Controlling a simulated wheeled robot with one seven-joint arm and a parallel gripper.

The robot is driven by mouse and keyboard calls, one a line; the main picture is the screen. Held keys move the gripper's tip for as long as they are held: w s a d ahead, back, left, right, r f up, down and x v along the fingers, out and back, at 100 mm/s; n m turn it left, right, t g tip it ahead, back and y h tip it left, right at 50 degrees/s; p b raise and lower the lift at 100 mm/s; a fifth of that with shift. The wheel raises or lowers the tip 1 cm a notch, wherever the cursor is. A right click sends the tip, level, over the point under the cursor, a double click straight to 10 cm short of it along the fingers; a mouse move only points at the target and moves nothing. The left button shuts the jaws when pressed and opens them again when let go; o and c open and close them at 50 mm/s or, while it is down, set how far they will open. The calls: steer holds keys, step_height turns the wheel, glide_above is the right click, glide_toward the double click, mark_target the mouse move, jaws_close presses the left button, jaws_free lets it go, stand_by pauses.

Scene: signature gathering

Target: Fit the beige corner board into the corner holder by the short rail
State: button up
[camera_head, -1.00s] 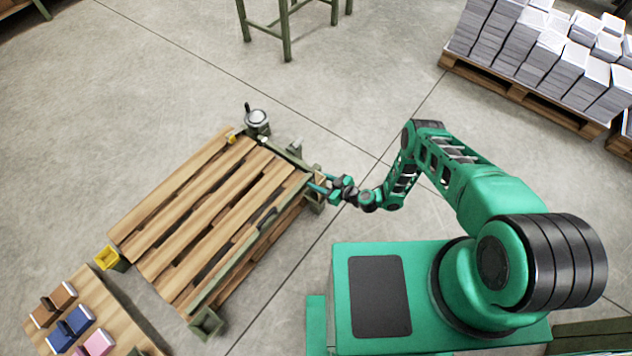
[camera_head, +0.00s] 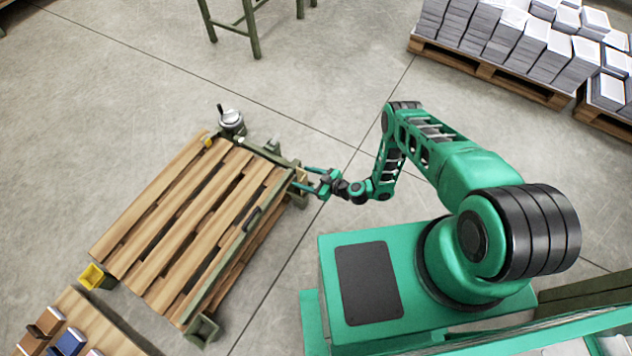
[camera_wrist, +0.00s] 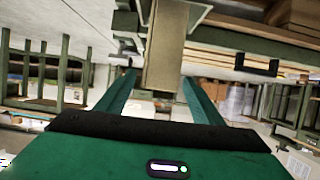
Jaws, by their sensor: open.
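The beige corner board (camera_wrist: 165,50) stands between the two fingers of my gripper in the wrist view, with its upper end at a grey-green corner holder (camera_wrist: 195,17). In the head view the beige board (camera_head: 301,173) shows as a small piece at the pallet's right corner, in or against the corner holder (camera_head: 298,198). I cannot tell how deep it sits. The short green rail (camera_head: 265,152) runs from this corner to the back. My gripper (camera_head: 303,178) is open around the board, with a gap beside it in the wrist view (camera_wrist: 160,84).
The wooden pallet (camera_head: 185,215) has a long green rail (camera_head: 235,252) along its near side. A yellow corner piece (camera_head: 93,276) and another green holder (camera_head: 203,329) mark other corners. A grey canister-like device (camera_head: 231,119) stands at the back.

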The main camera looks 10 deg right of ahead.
steer(key=v, duration=0.8)
steer(key=shift+s+d, duration=0.2)
steer(key=shift+r, duration=0.1)
